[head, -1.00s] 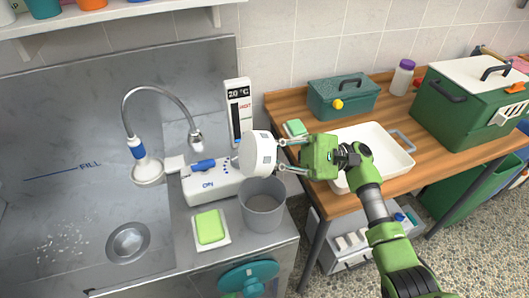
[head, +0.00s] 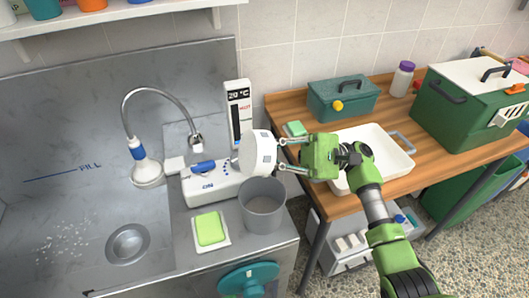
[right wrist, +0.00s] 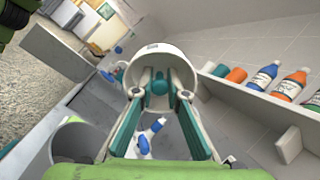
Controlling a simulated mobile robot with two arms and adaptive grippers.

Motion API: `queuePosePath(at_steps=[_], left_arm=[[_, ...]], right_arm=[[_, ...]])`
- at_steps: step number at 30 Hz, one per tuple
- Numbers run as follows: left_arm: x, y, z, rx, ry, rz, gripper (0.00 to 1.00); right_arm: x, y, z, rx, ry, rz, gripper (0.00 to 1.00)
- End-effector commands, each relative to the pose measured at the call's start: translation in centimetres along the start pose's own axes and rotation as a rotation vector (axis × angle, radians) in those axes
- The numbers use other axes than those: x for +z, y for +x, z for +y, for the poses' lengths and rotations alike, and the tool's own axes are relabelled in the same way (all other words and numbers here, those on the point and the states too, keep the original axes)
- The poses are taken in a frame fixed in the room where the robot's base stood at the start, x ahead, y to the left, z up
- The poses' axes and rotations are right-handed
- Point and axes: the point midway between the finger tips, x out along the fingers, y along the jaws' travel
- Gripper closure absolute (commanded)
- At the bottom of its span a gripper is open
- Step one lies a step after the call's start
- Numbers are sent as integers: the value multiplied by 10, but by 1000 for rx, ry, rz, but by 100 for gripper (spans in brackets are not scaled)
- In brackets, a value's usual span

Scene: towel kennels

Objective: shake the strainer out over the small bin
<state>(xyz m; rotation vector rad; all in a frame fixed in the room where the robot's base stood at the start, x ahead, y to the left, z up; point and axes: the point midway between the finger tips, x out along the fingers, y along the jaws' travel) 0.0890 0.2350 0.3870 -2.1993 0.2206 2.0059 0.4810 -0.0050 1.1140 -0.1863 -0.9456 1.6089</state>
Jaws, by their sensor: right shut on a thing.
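The white strainer (head: 258,152) is tipped onto its side above the back of the small grey bin (head: 263,208), and also shows in the right wrist view (right wrist: 161,52). My right gripper (head: 279,155) is shut on it from the right side. The gripper's teal fingers (right wrist: 160,95) meet the strainer in the wrist view. The bin stands upright on the steel counter, and its rim shows at lower left in the wrist view (right wrist: 72,140). The bin's inside looks plain grey in the head view. My left gripper is not in view.
The white ON unit (head: 212,187) with a blue handle stands just left of the strainer. A green sponge (head: 209,228) lies left of the bin. A shower hose (head: 147,165) hangs over the sink (head: 125,205), where white specks lie. A white tray (head: 375,150) is on the wooden table.

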Motion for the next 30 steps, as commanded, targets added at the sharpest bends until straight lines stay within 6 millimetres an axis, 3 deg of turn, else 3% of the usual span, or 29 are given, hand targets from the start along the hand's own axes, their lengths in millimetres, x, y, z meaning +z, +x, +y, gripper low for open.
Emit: queuePosePath(at_steps=[8,17,24,30], left_arm=[[2,30,0,0,0,0,72],[2,25,0,0,-1,0,72],[0,3,0,0,-1,0,72],[0,6,0,0,0,0,72]], right_arm=[[-22,-12,21,-1,0,0,100],[-18,-10,18,0,-1,0,100],[2,1,-2,0,-1,-1,100],[0,0,0,-1,0,0,100]])
